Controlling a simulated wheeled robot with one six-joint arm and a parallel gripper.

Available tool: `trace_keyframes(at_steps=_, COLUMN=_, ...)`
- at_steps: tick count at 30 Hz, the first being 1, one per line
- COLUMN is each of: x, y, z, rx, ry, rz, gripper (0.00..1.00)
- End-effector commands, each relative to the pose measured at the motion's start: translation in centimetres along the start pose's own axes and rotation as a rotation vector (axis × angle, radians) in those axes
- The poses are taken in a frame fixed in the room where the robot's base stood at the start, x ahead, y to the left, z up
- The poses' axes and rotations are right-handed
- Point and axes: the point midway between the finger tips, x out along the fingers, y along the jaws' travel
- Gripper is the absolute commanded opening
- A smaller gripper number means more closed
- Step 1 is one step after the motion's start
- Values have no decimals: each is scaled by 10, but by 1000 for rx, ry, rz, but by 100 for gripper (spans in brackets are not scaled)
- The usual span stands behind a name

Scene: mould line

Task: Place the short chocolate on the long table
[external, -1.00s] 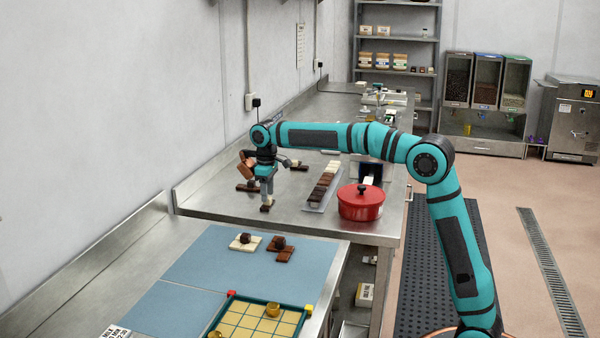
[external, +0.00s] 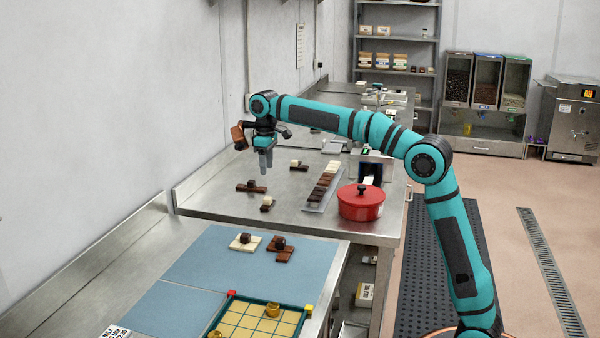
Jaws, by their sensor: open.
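The steel table (external: 215,198) runs along the wall to the back. Its bare top carries several chocolate pieces. A short brown-and-cream chocolate (external: 267,204) lies near its front. A longer dark brown chocolate (external: 252,187) lies behind it to the left, with a small piece on top. Another brown and cream chocolate (external: 299,166) lies farther back. My gripper (external: 266,172) is open and empty, pointing down above the table, a little above the short chocolate in the picture. I cannot tell which table or piece the task's names mean.
A tray (external: 310,208) with a row of dark and cream pieces and a red lidded pot (external: 361,204) stand to the right. In front, a blue mat (external: 205,262) holds two chocolate stacks, and a yellow gridded tray (external: 245,319) holds gold pieces.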

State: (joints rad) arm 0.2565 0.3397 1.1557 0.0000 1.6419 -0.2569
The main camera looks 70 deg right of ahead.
Motion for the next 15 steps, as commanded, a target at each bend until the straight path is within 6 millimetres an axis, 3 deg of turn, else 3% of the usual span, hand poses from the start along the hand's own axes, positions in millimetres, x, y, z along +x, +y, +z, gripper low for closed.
trace_keyframes(at_steps=5, x=-17, y=-15, z=17, rx=-1, ry=70, rz=17, gripper=46)
trace_keyframes(at_steps=15, x=-60, y=-63, z=81, rx=-2, ry=333, rz=67, gripper=46)
